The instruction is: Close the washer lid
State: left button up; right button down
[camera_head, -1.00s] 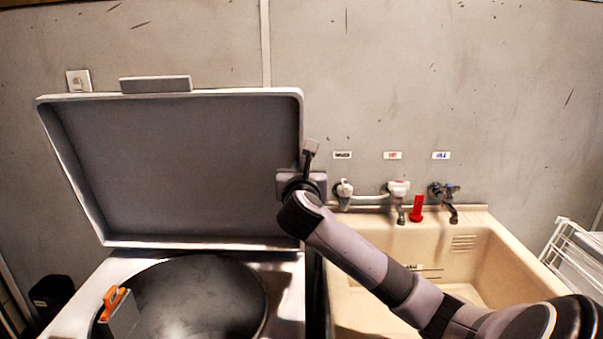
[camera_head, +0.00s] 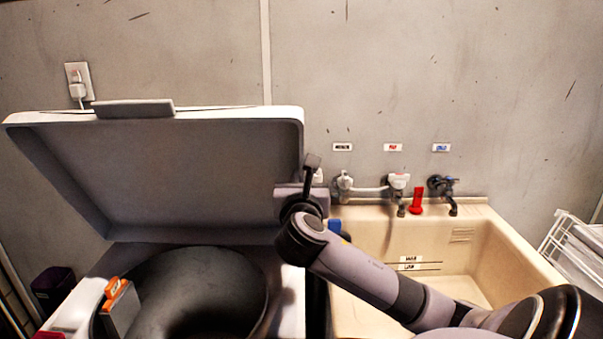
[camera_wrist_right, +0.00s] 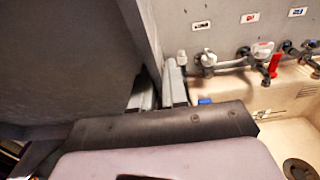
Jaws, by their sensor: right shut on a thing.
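The washer lid (camera_head: 185,165) is a large grey panel with a pale rim and a handle tab (camera_head: 134,109) on its upper edge. It stands raised and tilted forward over the washer's dark round opening (camera_head: 200,290). My right gripper (camera_head: 312,180) is at the lid's right edge. In the right wrist view, the lid (camera_wrist_right: 60,60) fills the left side, and the gripper's fingers (camera_wrist_right: 158,90) are shut on the lid's side rim. The contact is partly hidden.
A beige sink (camera_head: 480,235) with taps (camera_head: 398,182) and a red object (camera_head: 417,200) is on the right. A wall outlet with a plug (camera_head: 78,80) is behind the lid. A white wire rack (camera_head: 570,245) is far right.

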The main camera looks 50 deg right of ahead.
jog(key=shift+s+a+f, duration=0.35)
jog(key=shift+s+a, duration=0.45)
jog(key=shift+a, duration=0.1)
jog(key=shift+s+a+f, duration=0.35)
jog(key=shift+s+a, duration=0.4)
jog(key=shift+a, duration=0.1)
jog(key=c, duration=0.5)
grip_release()
jog(key=shift+o, duration=1.1)
jog(key=shift+f, duration=0.1)
jog(key=shift+a, duration=0.1)
jog(key=s+a+r, duration=0.2)
jog(key=s+a, duration=0.3)
jog(key=shift+s+a, duration=0.2)
jog(key=shift+a, duration=0.2)
